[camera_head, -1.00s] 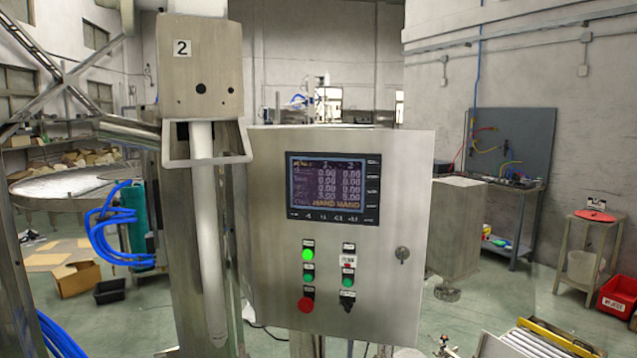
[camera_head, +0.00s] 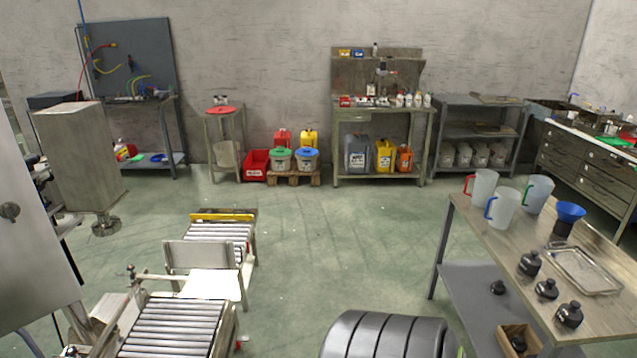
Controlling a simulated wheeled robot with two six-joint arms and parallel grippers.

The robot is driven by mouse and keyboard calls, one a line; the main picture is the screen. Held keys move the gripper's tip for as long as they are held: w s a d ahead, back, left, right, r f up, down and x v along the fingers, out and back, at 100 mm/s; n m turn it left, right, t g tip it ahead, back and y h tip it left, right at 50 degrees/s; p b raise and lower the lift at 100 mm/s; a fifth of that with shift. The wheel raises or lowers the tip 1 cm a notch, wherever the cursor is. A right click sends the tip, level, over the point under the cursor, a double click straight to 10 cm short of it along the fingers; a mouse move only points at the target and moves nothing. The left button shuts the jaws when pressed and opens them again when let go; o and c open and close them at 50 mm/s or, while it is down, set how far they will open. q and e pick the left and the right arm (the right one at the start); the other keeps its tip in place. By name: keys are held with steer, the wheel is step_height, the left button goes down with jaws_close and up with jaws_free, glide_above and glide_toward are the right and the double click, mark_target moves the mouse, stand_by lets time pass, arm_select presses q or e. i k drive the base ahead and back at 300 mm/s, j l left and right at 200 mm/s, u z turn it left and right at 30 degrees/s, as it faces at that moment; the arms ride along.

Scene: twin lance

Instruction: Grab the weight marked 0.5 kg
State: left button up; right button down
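Several dark weights stand on the table (camera_head: 480,225) at the right: one farther back (camera_head: 529,263), a smaller one in the middle (camera_head: 546,289) and one nearer the front (camera_head: 569,314). Their markings are too small to read, so I cannot tell which is 0.5 kg. Another small dark weight-like object (camera_head: 497,287) is on the table's lower shelf. Neither of my grippers is in view.
A metal tray (camera_head: 583,270), a blue funnel (camera_head: 570,212) and several jugs (camera_head: 502,208) share the table. A dark ribbed rounded object (camera_head: 385,337) stands at the bottom centre. Roller conveyors (camera_head: 175,327) are at the left. The middle floor is clear.

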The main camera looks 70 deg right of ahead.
mark_target(547, 289)
steer(key=z, duration=3.7)
